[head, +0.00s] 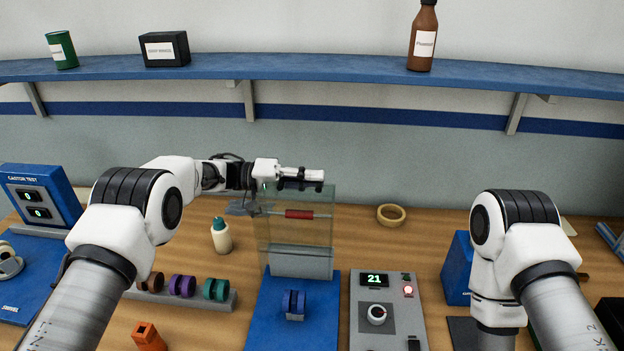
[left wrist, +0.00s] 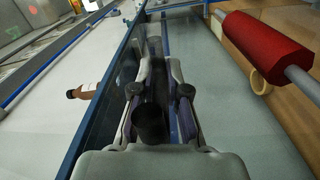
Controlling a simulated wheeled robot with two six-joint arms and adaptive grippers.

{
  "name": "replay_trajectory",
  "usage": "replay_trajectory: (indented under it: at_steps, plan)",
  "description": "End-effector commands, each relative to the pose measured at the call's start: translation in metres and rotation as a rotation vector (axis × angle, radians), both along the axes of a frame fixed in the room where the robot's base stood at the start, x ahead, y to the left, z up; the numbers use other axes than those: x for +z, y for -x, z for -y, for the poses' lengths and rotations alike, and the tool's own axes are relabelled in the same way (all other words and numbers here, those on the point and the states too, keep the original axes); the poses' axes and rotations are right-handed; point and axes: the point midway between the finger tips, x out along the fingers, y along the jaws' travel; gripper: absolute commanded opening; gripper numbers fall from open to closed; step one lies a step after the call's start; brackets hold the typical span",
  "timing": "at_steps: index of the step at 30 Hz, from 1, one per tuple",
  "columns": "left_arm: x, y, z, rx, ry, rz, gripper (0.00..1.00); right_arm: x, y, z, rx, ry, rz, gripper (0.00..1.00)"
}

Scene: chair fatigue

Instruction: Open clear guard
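The clear guard (head: 322,237) stands upright as a transparent panel behind the blue base (head: 262,325), with a red handle (head: 300,214) on a grey bar across it. The handle also shows at the upper right of the left wrist view (left wrist: 265,45). My left gripper (head: 318,181) lies sideways at the guard's top edge, above the handle and apart from it. In the left wrist view its fingers (left wrist: 158,66) are close together with a narrow dark gap; whether anything is between them is unclear. My right gripper is hidden below the frame.
A bottle with a teal cap (head: 221,237) and a rack of coloured wheels (head: 182,287) stand left of the guard. A control box (head: 388,310) reading 21 stands at right. A tape ring (head: 391,214) lies behind it. A blue shelf (head: 300,70) runs above.

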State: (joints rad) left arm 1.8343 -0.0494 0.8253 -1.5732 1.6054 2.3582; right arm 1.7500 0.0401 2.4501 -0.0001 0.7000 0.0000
Motion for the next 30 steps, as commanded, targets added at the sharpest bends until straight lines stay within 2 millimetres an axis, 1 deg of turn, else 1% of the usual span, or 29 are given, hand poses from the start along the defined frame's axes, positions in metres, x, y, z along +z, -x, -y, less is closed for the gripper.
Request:
replay_trajectory:
  at_steps: [1, 2, 11, 14, 17, 24, 27, 30]
  plan:
    - [-0.001, 0.0, 0.0, 0.0, 0.0, -0.001, 0.34, 0.0, 0.0, 0.0, 0.0, 0.0, 0.0, 0.0]
    - [0.0, 0.0, 0.0, 0.0, 0.0, -0.001, 0.39, 0.0, 0.0, 0.0, 0.0, 0.0, 0.0, 0.0]
    - [0.0, 0.0, -0.001, 0.0, 0.0, 0.0, 0.39, 0.0, 0.0, 0.0, 0.0, 0.0, 0.0, 0.0]
    - [0.0, -0.001, -0.009, 0.002, 0.001, 0.001, 0.39, 0.0, 0.0, 0.0, 0.0, 0.0, 0.0, 0.0]
    - [-0.001, -0.003, -0.028, 0.003, 0.001, 0.0, 0.39, 0.0, 0.0, 0.0, 0.0, 0.0, 0.0, 0.0]
    - [-0.001, -0.008, -0.089, 0.003, 0.001, 0.001, 0.39, 0.0, 0.0, 0.0, 0.0, 0.0, 0.0, 0.0]
    - [-0.002, -0.009, -0.108, 0.002, 0.001, 0.001, 0.39, 0.0, 0.0, 0.0, 0.0, 0.0, 0.0, 0.0]
    - [-0.001, -0.01, -0.118, 0.0, 0.0, 0.0, 0.39, 0.0, 0.0, 0.0, 0.0, 0.0, 0.0, 0.0]
